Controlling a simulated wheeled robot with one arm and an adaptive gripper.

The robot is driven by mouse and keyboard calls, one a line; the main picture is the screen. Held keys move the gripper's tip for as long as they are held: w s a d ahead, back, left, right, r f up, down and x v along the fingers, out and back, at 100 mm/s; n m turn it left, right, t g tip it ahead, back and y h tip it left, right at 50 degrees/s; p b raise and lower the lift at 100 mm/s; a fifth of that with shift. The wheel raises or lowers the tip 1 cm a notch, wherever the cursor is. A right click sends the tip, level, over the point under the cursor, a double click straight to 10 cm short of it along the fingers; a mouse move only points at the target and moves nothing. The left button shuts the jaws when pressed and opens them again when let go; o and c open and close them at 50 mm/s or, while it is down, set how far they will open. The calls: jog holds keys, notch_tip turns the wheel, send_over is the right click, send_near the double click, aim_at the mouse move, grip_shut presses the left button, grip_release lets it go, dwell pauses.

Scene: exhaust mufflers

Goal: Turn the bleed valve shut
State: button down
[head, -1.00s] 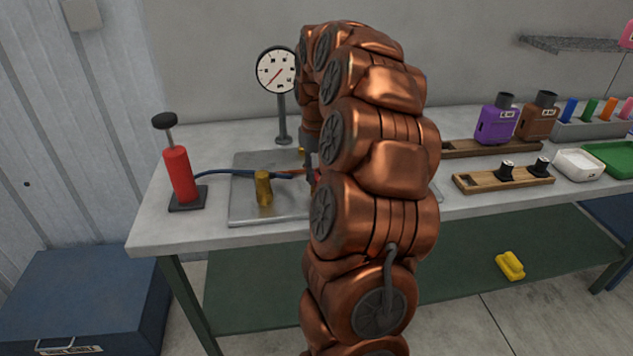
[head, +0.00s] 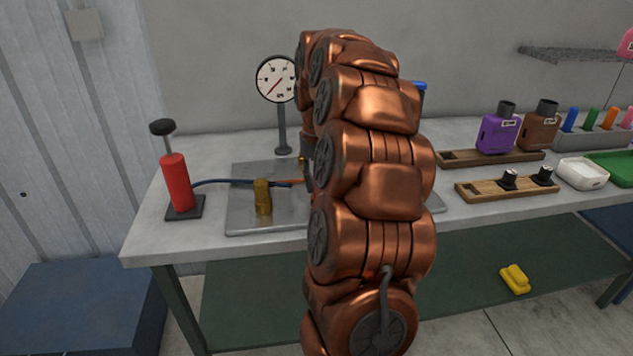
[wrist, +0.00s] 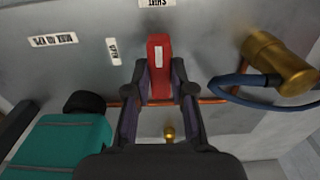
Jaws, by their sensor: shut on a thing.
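The bleed valve's red handle (wrist: 159,66), with a small white label, stands between the fingers of my gripper (wrist: 163,92) in the wrist view. The gripper is shut on it. A "SHUT" label (wrist: 157,3) is straight beyond the handle at the top edge. An "OPEN" label (wrist: 113,51) is to its left. A copper pipe (wrist: 215,100) runs across behind the fingers. The valve's body and pivot are mostly hidden by the gripper. In the head view, my arm hides the handle and gripper.
A metal plate (head: 240,211) bears a brass fitting (head: 262,197) with a blue hose. A red hand pump (head: 177,183) stands at left and a dial gauge (head: 277,79) behind. A teal block (wrist: 65,143) is near the gripper's left. Wooden racks (head: 508,188) are at right.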

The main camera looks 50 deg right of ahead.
jog(key=c, duration=1)
grip_release()
jog(key=shift+r, duration=0.1)
notch_tip(320, 180, up, 12)
jog(key=shift+a, duration=0.1)
dwell(0.8)
